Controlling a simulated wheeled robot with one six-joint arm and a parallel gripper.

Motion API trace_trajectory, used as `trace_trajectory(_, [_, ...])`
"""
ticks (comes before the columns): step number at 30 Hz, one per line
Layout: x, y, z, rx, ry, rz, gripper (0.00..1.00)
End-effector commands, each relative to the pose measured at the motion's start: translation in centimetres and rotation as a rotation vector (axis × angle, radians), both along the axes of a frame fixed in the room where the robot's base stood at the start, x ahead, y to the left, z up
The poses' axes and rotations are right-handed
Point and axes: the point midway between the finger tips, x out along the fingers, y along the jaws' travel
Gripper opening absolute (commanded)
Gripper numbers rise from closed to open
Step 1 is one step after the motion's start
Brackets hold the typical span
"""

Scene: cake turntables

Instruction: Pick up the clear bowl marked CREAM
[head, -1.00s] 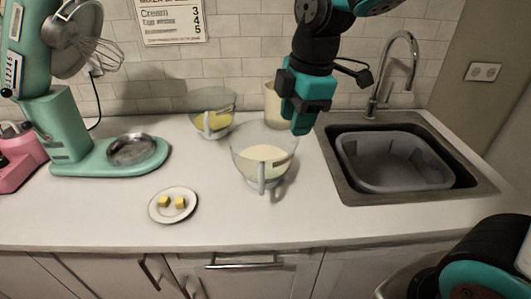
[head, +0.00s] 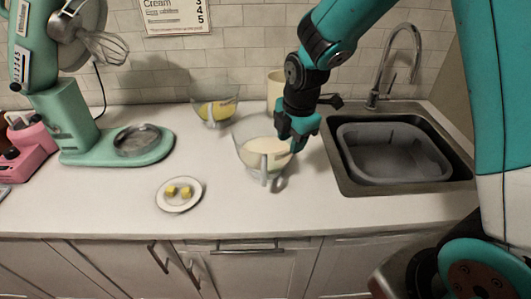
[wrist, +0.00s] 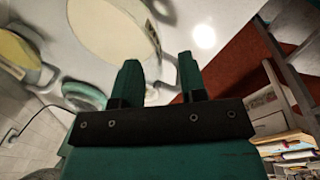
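A clear bowl (head: 243,152) with pale cream-coloured contents and a white upright handle stands on the counter; no marking on it is legible. A second clear bowl (head: 214,92) with yellow contents stands behind it to the left. My gripper (head: 297,146) is low at the right rim of the pale bowl and overlaps it in the head view. The pale bowl (wrist: 110,28) lies just beyond the fingertips there. I cannot tell whether they touch its rim.
A beige canister (head: 276,90) stands behind the pale bowl. A sink with a grey basin (head: 385,150) is to the right. A plate (head: 180,204) with yellow cubes lies front left, near a green mixer (head: 66,125).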

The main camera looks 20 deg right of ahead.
Motion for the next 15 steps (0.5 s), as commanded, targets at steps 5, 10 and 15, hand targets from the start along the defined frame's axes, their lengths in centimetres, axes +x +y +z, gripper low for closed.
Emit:
trace_trajectory(5, [0.2,0.6,-1.6,-0.001,0.006,0.001,0.39])
trace_trajectory(10, [0.7,1.0,-4.0,-0.001,0.004,0.0,0.39])
trace_trajectory(15, [0.8,1.0,-5.1,0.0,0.001,0.0,0.39])
